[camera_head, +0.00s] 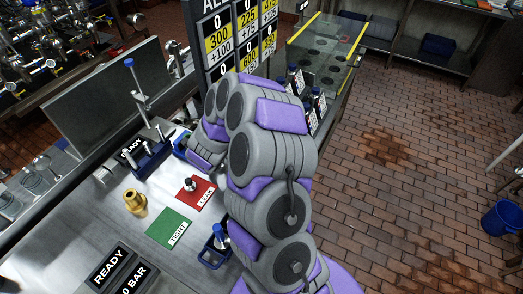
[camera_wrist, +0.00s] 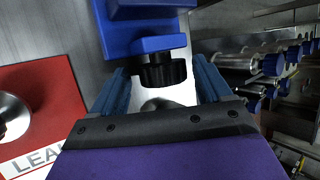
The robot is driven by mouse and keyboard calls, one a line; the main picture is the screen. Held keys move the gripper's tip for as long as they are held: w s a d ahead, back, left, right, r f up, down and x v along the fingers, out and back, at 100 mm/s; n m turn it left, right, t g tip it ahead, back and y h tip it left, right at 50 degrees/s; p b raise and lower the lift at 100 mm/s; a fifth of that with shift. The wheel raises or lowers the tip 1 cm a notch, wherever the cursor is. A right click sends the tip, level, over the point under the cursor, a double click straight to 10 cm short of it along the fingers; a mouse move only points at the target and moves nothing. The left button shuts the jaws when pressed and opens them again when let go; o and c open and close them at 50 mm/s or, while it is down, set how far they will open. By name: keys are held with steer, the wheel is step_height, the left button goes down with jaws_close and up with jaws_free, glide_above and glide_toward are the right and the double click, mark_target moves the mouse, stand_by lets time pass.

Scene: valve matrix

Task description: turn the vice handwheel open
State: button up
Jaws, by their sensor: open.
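The blue vice (camera_wrist: 145,35) shows at the top middle of the wrist view. Its black ribbed handwheel (camera_wrist: 162,71) faces my gripper (camera_wrist: 160,80). My gripper is open, with one blue finger to the left of the handwheel and one to the right. Gaps show on both sides, and I cannot see any contact. A rounded dark end shows just below the handwheel, between the fingers. In the head view my wrist hangs over the bench beside blue parts (camera_head: 181,146); the handwheel is hidden there.
A red LEAK mat (camera_head: 203,196) bears a silver fitting (camera_head: 190,185). A green TIGHT mat (camera_head: 163,227) and a brass fitting (camera_head: 135,202) lie nearby. A blue holder (camera_head: 212,257) stands near my arm.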

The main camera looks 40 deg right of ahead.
steer(key=shift+r+g+y+p, duration=0.15)
steer(key=shift+g+y+p, duration=0.15)
steer(key=shift+y+p, duration=0.15)
steer(key=shift+w+d+y+p, duration=0.15)
steer(key=shift+d+y+p, duration=0.2)
steer(key=shift+y, duration=0.2)
steer(key=shift+d+m+g+y+b, duration=0.15)
steer(key=shift+m+g+y+b, duration=0.15)
steer(key=shift+g+y, duration=0.1)
steer(key=y+b, duration=0.1)
steer(key=b, duration=0.2)
